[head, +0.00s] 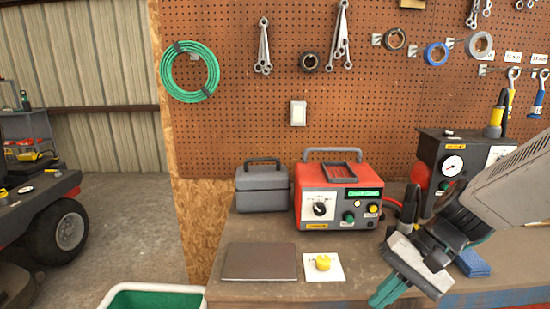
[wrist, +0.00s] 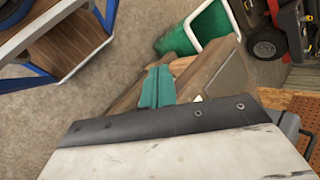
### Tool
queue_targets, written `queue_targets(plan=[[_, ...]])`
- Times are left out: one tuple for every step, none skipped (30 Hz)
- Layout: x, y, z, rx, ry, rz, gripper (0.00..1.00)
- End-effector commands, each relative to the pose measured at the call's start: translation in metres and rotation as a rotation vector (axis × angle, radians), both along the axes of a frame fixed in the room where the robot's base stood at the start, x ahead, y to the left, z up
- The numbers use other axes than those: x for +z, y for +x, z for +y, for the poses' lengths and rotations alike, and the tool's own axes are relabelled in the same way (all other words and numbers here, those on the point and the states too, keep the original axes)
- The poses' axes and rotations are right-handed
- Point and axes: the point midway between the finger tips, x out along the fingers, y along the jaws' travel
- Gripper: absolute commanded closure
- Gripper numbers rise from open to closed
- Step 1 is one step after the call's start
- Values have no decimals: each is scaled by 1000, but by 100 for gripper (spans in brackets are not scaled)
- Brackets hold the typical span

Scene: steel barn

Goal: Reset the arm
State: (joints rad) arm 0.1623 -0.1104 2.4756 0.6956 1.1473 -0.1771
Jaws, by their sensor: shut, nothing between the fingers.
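My gripper (head: 385,292) hangs over the front of the workbench (head: 255,230) at the right of the head view. Its teal fingers point down and to the left, shut with nothing between them. The fingers also show in the wrist view (wrist: 157,86), together, with the bench behind them. My arm comes in from the right edge of the head view. The gripper is to the right of a white card with a yellow object (head: 323,263) on it, and apart from it.
A flat dark case (head: 260,262), a grey toolbox (head: 262,188) and a red device (head: 336,195) are on the bench. A dark box with a gauge (head: 445,160) and a blue cloth (head: 473,263) are near my arm. A green bin (head: 150,300) stands at front left.

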Motion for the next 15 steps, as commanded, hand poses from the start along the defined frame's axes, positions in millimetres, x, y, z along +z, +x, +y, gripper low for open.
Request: queue_targets(plan=[[9,-17,-7,58,-73,-21,100],[13,-27,-12,92,-120,-27,100],[18,-40,-20,133,-184,-37,100],[22,-48,-26,160,-232,-48,100],[26,-56,-33,185,-278,-62,100],[32,-66,-41,217,-341,-80,100],[36,-73,-48,238,-387,-97,100],[41,-79,-54,257,-432,-115,100],[47,-86,-61,281,-486,-142,100],[51,-90,-66,295,-523,-163,100],[56,-95,-71,308,-556,-185,100],[61,-99,-75,325,-592,-216,100],[65,-102,-78,335,-615,-238,100],[69,-104,-79,341,-631,-259,100],[73,-107,-80,346,-645,-285,100]])
